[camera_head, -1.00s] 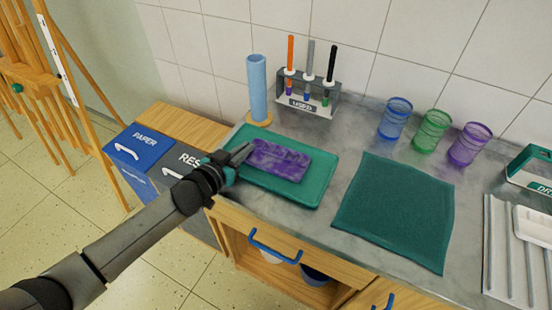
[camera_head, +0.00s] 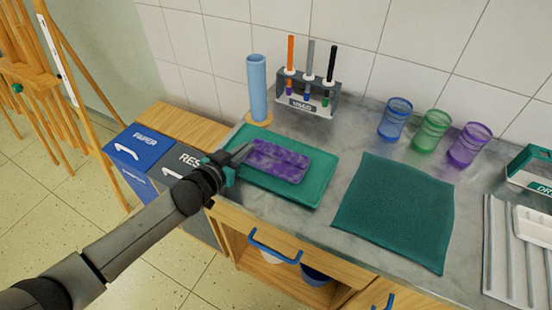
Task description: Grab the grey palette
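No palette that is plainly grey shows. A flat purple mottled slab (camera_head: 278,161) lies on the teal tray (camera_head: 312,190) on the counter; I cannot tell if it is the palette. My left gripper (camera_head: 241,155) is low at the tray's left side, with its fingers at the slab's left end. The fingers are small and dark, so I cannot tell if they are open or grip the slab's edge. My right gripper is not in view.
A blue cylinder (camera_head: 257,88) and a marker rack (camera_head: 308,95) stand behind the tray. A green cloth (camera_head: 395,212) lies to its right. Blue (camera_head: 394,120), green (camera_head: 431,131) and purple (camera_head: 469,146) cups stand near the wall. A white ribbed rack (camera_head: 510,250) is far right.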

